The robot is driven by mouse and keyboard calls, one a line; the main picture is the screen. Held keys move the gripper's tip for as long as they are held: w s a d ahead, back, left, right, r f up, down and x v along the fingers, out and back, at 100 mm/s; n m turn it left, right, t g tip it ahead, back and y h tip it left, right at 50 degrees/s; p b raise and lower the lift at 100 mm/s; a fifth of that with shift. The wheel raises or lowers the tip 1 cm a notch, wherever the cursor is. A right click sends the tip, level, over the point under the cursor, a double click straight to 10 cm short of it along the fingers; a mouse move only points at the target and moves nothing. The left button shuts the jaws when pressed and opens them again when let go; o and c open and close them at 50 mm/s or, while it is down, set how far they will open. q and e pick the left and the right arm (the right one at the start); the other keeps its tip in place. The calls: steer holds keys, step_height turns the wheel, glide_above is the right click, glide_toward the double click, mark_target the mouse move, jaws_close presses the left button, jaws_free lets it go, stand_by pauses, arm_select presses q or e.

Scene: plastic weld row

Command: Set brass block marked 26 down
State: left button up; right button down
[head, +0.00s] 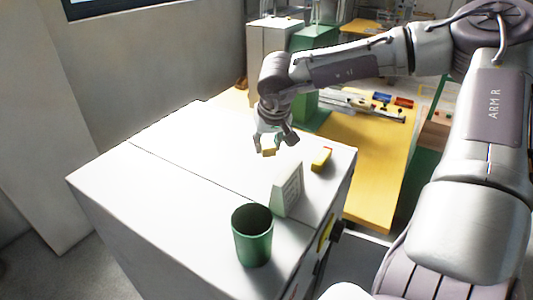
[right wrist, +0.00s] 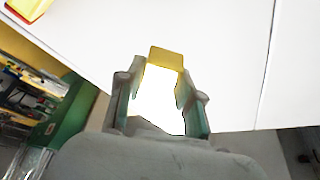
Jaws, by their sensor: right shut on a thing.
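The brass block (head: 269,153) is at the fingertips of my right gripper (head: 267,146), over the far part of the white cabinet top (head: 175,165). In the right wrist view the yellowish block (right wrist: 166,57) shows at the tips of my right gripper (right wrist: 166,75), which is shut on it. The number on the block cannot be read. I cannot tell whether the block touches the white top or hangs just above it. My left gripper is not in view.
A yellow and red block (head: 321,159) lies right of the gripper. A pale labelled box (head: 287,189) and a green cup (head: 252,235) stand nearer, along the right edge. The left part of the top is clear. A yellow table (head: 375,180) stands beyond.

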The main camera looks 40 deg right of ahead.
mark_target(267, 155)
steer(key=shift+w+f, duration=0.15)
steer(key=shift+w, duration=0.05)
step_height(267, 155, down, 3)
steer(key=shift+s+a+p, duration=0.1)
steer(key=shift+s+p, duration=0.05)
steer(key=shift+p, duration=0.55)
steer(key=shift+f, duration=0.55)
steer(key=c, duration=0.7)
jaws_free()
steer(key=shift+c, duration=0.2)
steer(key=shift+r, duration=0.45)
steer(key=b+v, duration=0.2)
steer(key=v, duration=0.9)
steer(key=shift+s, duration=0.15)
